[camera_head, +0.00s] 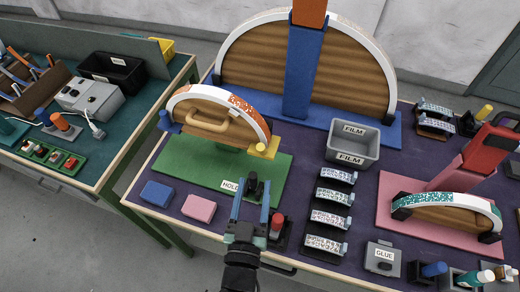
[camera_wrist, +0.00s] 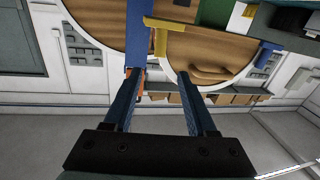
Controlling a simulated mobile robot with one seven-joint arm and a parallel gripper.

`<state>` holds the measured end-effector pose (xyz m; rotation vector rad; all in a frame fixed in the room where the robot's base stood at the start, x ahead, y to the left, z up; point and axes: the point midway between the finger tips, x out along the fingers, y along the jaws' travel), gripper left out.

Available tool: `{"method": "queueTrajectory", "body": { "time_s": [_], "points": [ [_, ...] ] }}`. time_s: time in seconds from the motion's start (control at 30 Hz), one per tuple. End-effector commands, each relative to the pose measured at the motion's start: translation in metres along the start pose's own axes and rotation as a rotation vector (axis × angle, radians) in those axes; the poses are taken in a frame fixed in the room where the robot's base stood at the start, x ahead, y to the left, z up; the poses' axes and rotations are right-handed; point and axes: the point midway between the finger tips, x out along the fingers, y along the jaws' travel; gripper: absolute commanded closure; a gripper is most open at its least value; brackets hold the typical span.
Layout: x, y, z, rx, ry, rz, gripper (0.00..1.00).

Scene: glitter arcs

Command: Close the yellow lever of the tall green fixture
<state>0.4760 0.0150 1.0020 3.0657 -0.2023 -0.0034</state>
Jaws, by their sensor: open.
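The green fixture has a flat green base (camera_head: 190,166) and a wooden arc (camera_head: 212,122) with a white and orange rim standing on it. Its yellow lever (camera_head: 267,149) is at the arc's right foot, with a tab sticking up. The yellow lever (camera_wrist: 160,40) looks T-shaped in the wrist view, beyond my fingertips. A blue lever (camera_head: 168,123) is at the arc's left foot. My gripper (camera_head: 253,191) is open and empty, in front of the base's near right part and apart from the yellow lever. Its two blue fingers (camera_wrist: 163,74) also show in the wrist view.
A larger wooden arc on a blue base (camera_head: 340,128) with a tall blue post (camera_head: 303,70) stands behind. A grey bin (camera_head: 352,141) and several labelled holders are at right. A red knob (camera_head: 277,222) is close to my gripper. Blue (camera_head: 157,193) and pink (camera_head: 199,208) blocks lie front left.

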Motion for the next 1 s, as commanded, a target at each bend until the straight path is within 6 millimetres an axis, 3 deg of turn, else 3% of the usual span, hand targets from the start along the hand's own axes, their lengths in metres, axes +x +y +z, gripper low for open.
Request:
{"method": "queueTrajectory", "body": {
  "time_s": [0.2,0.5,0.7,1.0],
  "points": [
    [0.041,0.001,-0.003,-0.001,0.002,0.001,0.43],
    [0.085,0.0,-0.001,-0.002,0.0,-0.002,0.43],
    [0.098,0.0,0.0,-0.002,-0.001,-0.001,0.43],
    [0.101,0.0,0.001,-0.001,-0.002,0.0,0.43]
  ]
}}
